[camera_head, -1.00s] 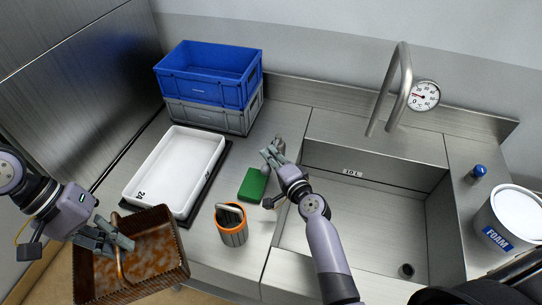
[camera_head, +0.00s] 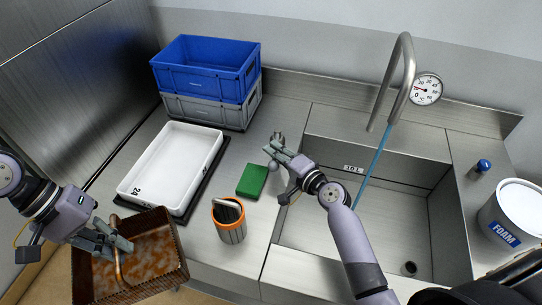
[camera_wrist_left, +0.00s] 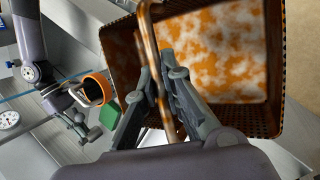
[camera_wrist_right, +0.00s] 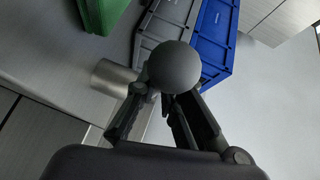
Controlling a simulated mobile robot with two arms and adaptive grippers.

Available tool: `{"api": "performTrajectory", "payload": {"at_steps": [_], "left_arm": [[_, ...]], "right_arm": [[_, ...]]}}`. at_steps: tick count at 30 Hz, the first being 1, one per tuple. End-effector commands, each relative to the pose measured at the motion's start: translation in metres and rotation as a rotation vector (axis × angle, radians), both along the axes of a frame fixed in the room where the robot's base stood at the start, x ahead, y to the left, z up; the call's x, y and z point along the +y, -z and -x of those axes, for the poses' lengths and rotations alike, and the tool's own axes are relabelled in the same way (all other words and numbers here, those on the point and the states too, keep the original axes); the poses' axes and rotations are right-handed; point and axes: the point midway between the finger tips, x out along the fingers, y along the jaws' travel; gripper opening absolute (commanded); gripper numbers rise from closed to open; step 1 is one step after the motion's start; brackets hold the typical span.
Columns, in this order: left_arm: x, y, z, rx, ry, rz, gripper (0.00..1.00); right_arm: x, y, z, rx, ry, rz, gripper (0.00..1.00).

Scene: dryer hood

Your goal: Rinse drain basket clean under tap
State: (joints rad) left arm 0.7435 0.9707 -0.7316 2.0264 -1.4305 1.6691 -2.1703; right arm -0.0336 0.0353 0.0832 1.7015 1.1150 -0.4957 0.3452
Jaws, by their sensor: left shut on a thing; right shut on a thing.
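My right gripper (camera_head: 277,147) is shut on a dark grey ball knob (camera_wrist_right: 174,67), beside a metal cylinder (camera_wrist_right: 113,77) on the counter left of the sink. The curved metal tap (camera_head: 407,75) stands behind the sink (camera_head: 325,235). A thin blue water stream (camera_head: 374,160) runs from it into the sink, away from the basket.
A white tray (camera_head: 160,160), blue crate (camera_head: 205,70) on a grey crate (camera_head: 215,113), green block (camera_head: 252,180) and orange-rimmed container (camera_head: 230,228) stand left of the sink. A round gauge (camera_head: 427,89), blue-capped item (camera_head: 483,166) and FOAM bucket (camera_head: 510,215) are right.

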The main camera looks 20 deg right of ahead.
Motion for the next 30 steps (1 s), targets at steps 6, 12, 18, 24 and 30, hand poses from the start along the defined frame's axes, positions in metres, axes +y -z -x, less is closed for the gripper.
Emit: {"api": "performTrajectory", "payload": {"at_steps": [6, 12, 18, 24, 30], "left_arm": [[0.000, 0.028, 0.000, -0.001, 0.000, 0.001, 0.00], [0.000, 0.029, 0.000, -0.001, 0.000, 0.001, 0.00], [0.000, 0.028, 0.000, -0.001, 0.000, 0.001, 0.00], [0.000, 0.029, 0.000, -0.001, 0.000, 0.001, 0.00], [0.000, 0.029, 0.000, -0.001, 0.000, 0.001, 0.00]], "right_arm": [[-0.009, 0.006, 0.003, 0.003, -0.101, 0.003, 0.00], [-0.009, 0.002, 0.004, 0.006, -0.123, -0.002, 0.00], [-0.009, 0.002, 0.004, 0.006, -0.123, -0.002, 0.00], [-0.009, 0.001, 0.004, 0.005, -0.122, -0.001, 0.21], [-0.009, 0.001, 0.004, 0.003, -0.122, -0.001, 0.30]]}}
